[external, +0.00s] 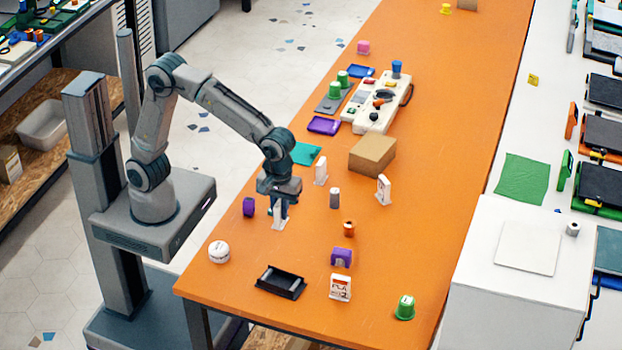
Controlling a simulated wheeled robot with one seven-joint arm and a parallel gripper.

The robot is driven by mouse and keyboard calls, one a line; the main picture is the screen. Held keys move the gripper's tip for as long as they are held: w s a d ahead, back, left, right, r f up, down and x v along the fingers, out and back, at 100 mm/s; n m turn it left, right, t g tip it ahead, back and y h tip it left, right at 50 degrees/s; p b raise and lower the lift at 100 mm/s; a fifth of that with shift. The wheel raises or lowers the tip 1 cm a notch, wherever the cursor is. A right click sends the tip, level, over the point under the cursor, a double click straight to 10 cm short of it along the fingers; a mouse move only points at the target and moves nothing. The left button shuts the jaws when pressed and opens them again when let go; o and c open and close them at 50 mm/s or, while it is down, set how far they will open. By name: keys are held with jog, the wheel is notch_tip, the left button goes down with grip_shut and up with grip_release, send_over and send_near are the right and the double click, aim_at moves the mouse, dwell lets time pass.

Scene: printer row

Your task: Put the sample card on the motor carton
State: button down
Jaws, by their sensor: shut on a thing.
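My gripper (281,204) points down over the orange table, near its left edge. It is shut on a small white upright card (280,221), which seems to be the sample card. My fingers hide its upper part, and I cannot tell whether its foot touches the table. The motor carton appears to be the plain brown box (372,155) farther back and to the right of my gripper. The visible top of the box is bare.
Other white upright pieces stand near the box, at its left (320,171) and front right (384,190). A PLA-labelled card (340,287), black tray (280,282) and purple block (341,257) are nearer.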

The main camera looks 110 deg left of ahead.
jog(key=w+a+r+n+p, duration=0.2)
jog(key=w+a+n+p, duration=0.15)
jog(key=a, duration=0.45)
jog(key=w+a+r+n+p, duration=0.3)
jog(key=w+a+n, duration=0.15)
jog(key=a, duration=0.25)
jog(key=n+p, duration=0.8)
jog(key=n, duration=0.2)
send_over(361, 149)
notch_tip(361, 149, down, 5)
jog(key=shift+a+f, duration=0.15)
jog(key=shift+f, duration=0.15)
notch_tip(361, 149, down, 4)
jog(key=shift+r+p, duration=0.1)
jog(key=shift+p, duration=0.55)
